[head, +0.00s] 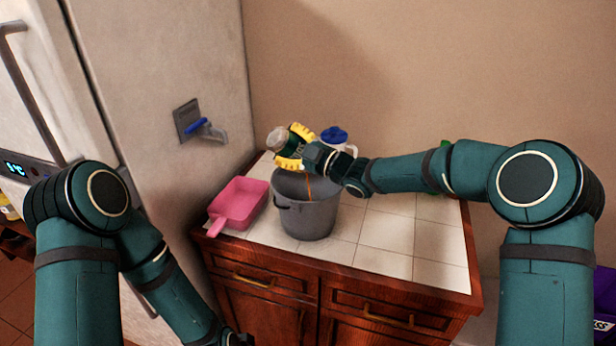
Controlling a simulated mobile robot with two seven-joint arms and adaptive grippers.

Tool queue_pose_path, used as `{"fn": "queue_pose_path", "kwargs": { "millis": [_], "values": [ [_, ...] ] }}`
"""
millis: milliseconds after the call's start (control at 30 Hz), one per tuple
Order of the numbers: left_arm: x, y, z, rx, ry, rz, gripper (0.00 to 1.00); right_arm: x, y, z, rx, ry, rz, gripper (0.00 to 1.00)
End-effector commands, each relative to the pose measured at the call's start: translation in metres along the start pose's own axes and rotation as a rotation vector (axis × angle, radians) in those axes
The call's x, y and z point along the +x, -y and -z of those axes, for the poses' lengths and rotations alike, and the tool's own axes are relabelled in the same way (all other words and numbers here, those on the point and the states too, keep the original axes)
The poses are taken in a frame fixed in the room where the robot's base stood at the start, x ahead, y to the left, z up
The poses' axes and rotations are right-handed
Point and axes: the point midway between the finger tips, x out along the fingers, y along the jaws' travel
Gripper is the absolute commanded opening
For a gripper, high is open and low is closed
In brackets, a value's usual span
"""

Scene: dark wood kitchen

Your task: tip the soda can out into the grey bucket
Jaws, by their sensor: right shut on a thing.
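The grey bucket (306,219) stands on the white tiled counter top, with its open mouth up. My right gripper (289,148), with yellow finger pads, is shut on the soda can (277,139) above the bucket's back left rim. The can lies tilted well over, its pale end to the left; the fingers hide part of its dark green body. A thin orange-brown streak (309,188) shows at the bucket's mouth, below the gripper, and looks like falling liquid. My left gripper (236,340) is only partly in view at the bottom edge, low in front of the cabinet.
A pink dustpan (239,202) lies left of the bucket. A white container with a blue lid (334,135) stands behind it. A fridge (165,60) borders the left, a wall the back. A purple box (604,295) is at lower right.

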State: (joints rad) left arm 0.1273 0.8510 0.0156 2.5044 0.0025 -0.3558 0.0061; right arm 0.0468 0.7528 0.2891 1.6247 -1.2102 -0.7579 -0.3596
Motion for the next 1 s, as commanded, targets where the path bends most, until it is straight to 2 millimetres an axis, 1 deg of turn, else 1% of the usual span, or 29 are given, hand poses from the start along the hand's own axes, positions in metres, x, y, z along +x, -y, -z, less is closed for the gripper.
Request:
{"fn": "queue_pose_path", "kwargs": {
  "millis": [500,1000],
  "values": [
    [0.0017,0.0007,-0.0007,0.0,0.001,0.0,0.34,-0.0015,-0.0031,-0.0014,0.057,-0.016,-0.023,0.21],
    [0.0021,0.0008,-0.0009,0.0,0.002,0.0,0.34,-0.002,-0.0045,-0.0014,0.078,-0.022,-0.031,0.21]
  ]
}}
